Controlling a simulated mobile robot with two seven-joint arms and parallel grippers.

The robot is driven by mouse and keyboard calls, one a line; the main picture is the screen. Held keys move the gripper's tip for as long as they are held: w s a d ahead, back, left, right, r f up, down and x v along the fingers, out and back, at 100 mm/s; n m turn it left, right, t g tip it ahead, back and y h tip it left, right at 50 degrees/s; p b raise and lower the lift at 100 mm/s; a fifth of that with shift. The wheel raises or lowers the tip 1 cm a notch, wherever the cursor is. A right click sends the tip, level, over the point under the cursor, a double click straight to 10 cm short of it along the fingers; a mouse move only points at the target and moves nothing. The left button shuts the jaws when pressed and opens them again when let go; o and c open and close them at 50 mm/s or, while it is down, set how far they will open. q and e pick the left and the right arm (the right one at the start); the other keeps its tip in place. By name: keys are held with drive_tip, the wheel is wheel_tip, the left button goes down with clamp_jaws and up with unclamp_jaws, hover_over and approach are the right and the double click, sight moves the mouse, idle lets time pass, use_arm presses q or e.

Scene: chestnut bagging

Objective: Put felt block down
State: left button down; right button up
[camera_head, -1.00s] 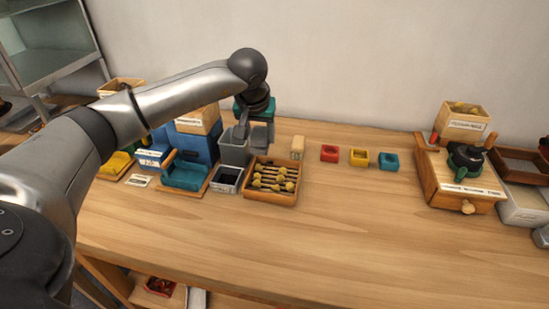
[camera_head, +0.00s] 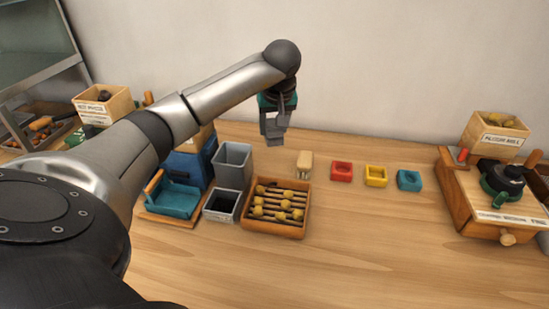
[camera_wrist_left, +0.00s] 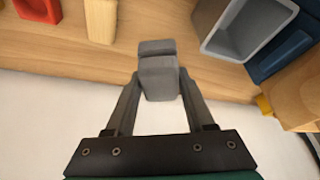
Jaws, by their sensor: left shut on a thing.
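My left gripper (camera_head: 273,125) is shut on a grey block, which I take as the felt block (camera_wrist_left: 158,78). In the left wrist view the block sits between the two finger ends (camera_wrist_left: 158,98). In the head view the gripper hangs above the back of the table, right of the tall grey bin (camera_head: 232,165) and behind the wooden tray. The block looks clear of the table. In the head view it is hard to tell block from fingers. My right gripper is not in view.
The wooden tray (camera_head: 275,229) holds yellow-tipped pieces. A small beige block (camera_head: 304,164) stands behind it, with red (camera_head: 341,171), yellow (camera_head: 376,176) and teal (camera_head: 409,180) blocks to the right. A low grey bin (camera_head: 221,206) is left of the tray.

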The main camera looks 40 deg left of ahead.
sight(274, 140)
use_arm(q)
wheel_tip(274, 140, down, 5)
drive_tip(key=shift+r+b, duration=0.2)
drive_tip(key=shift+b, duration=0.1)
drive_tip(key=shift+f+b, duration=0.35)
drive_tip(key=shift+f, duration=1.9)
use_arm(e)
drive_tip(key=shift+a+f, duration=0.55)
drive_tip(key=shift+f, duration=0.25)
use_arm(q)
drive_tip(key=shift+f, duration=0.15)
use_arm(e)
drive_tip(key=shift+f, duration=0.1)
use_arm(q)
drive_tip(key=c, duration=0.7)
unclamp_jaws()
drive_tip(key=o, duration=0.4)
drive_tip(key=shift+o, duration=0.2)
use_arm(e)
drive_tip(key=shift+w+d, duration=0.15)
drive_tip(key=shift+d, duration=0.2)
